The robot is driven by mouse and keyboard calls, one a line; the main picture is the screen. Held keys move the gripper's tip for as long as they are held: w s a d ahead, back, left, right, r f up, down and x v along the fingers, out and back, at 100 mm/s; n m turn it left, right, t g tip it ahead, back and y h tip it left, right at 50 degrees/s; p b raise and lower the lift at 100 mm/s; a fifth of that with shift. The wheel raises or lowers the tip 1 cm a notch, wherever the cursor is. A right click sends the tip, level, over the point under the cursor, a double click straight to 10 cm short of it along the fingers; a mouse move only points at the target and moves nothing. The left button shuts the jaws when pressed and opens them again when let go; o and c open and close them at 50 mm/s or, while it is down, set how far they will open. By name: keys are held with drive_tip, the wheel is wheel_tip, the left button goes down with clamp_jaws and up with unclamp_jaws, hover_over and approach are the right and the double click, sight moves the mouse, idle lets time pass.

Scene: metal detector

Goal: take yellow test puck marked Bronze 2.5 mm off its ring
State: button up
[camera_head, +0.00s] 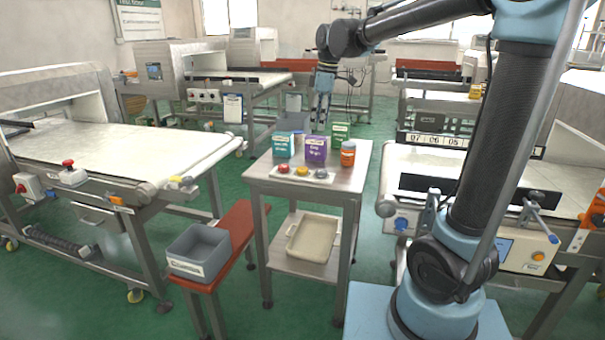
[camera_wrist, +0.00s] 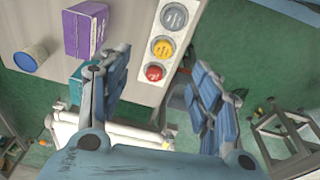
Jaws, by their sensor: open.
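The yellow test puck (camera_head: 302,171) sits in the middle of a white strip holder (camera_head: 321,178) on the small metal table. A red puck (camera_head: 284,169) and a grey puck (camera_head: 321,174) sit on either side of it. In the wrist view the yellow puck (camera_wrist: 162,47) lies between the grey puck (camera_wrist: 173,17) and red puck (camera_wrist: 154,73). Its marking is too small to read. My gripper (camera_head: 322,112) is raised beyond the boxes, apart from the pucks. Its fingers are wide apart and empty in the wrist view (camera_wrist: 160,98).
A grey bin (camera_head: 199,252) sits on a red bench. Conveyors flank the table.

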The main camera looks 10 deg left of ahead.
drive_tip(key=a+n, duration=0.1)
drive_tip(key=a, duration=0.2)
approach(302, 168)
drive_tip(key=f, duration=0.5)
drive_tip(key=a+f, duration=0.1)
drive_tip(key=f, duration=0.2)
drive_tip(key=shift+f, duration=0.3)
drive_tip(key=c, duration=1)
